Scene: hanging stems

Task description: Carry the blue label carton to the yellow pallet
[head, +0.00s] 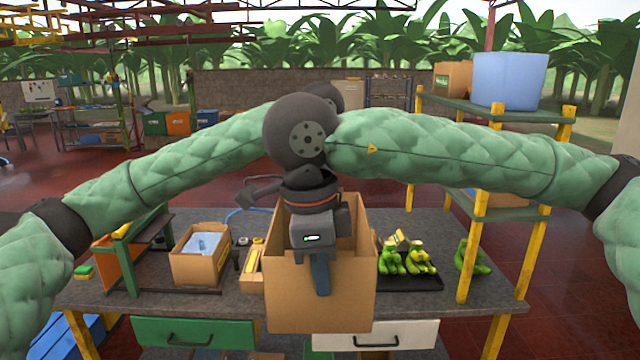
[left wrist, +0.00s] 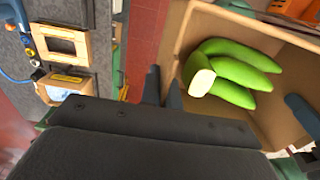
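An open brown carton (head: 282,300) hangs in front of the table's near edge, upright, with green bananas (left wrist: 232,75) inside. No blue label shows on its visible faces. My right gripper (head: 320,275) is over its near wall, one finger outside; a dark finger inside shows in the left wrist view. My left gripper (left wrist: 162,88) has its fingers close together on either side of the opposite wall; in the head view it is mostly hidden behind my right wrist. No yellow pallet can be made out.
The grey table (head: 190,298) behind holds a small carton with a pale blue bag (head: 200,268) and a dark tray of green bananas (head: 410,280). A yellow-posted shelf (head: 463,240) stands right, with a blue bin (head: 510,80) on top. A blue object (head: 90,335) lies low at left.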

